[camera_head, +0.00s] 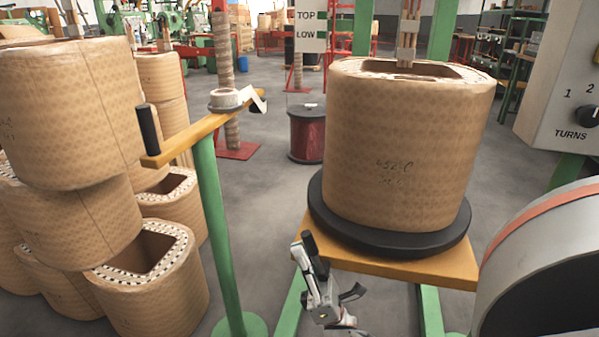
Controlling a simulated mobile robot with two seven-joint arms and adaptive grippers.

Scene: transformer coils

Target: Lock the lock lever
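My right gripper (328,274) is low in the middle, in front of the orange platform (420,266). Its fingers look spread apart, with a dark finger out to the right. A short black handle (312,250), which looks like the lock lever, stands at the platform's front left corner, right by the gripper. I cannot tell whether they touch. A large brown coil (405,150) stands upright on a black round plate (330,225) on this platform. Another black handle (149,130) stands upright on the orange bar (185,140) of a green stand. My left gripper is not in view.
Brown coils (65,115) are stacked at the left. The green post (215,235) stands between them and the platform. A grey control box with a TURNS knob (590,116) and a large rounded grey drum (545,250) are at the right. A red spool (306,133) stands on open floor behind.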

